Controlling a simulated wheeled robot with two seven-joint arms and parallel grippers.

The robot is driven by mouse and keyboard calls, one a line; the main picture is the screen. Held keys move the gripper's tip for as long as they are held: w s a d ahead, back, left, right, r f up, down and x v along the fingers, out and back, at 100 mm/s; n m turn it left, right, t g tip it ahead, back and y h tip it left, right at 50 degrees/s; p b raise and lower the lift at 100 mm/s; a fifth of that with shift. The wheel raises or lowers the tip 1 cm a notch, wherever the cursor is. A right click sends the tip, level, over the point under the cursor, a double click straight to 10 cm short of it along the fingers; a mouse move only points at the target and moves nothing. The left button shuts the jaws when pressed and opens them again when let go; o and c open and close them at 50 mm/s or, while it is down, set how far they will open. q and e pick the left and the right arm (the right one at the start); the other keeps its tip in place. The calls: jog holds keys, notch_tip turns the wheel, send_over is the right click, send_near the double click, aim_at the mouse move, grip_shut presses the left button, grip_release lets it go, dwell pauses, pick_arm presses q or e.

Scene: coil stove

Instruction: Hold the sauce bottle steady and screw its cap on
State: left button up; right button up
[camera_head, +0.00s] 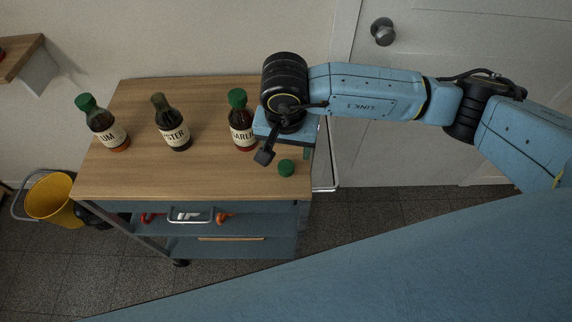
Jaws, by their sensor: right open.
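The middle sauce bottle (172,124), its label ending in "STER", stands upright on the wooden trolley top. Its narrow olive-brown top shows no green cap. A loose green cap (286,169) lies on the trolley top near its right front corner. My right gripper (285,156) is open and empty, with its fingers pointing down, just behind and above the cap in the picture. I cannot tell the exact height gap. One finger shows left of the cap and the other to its right. My left gripper is out of view.
A green-capped bottle (106,126) stands at the left. Another (242,124) stands close left of my right gripper. The trolley top (180,180) is bare along its front. A yellow bucket (48,197) stands on the floor at left; a door (450,90) is behind.

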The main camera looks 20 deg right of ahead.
aim_at(286, 166)
jog(key=shift+w+f, duration=0.15)
jog(key=shift+f, duration=1.25)
jog(key=shift+f, duration=0.1)
jog(key=f, duration=0.2)
jog(key=w+f, duration=0.1)
jog(key=f, duration=0.2)
jog(key=c, duration=1)
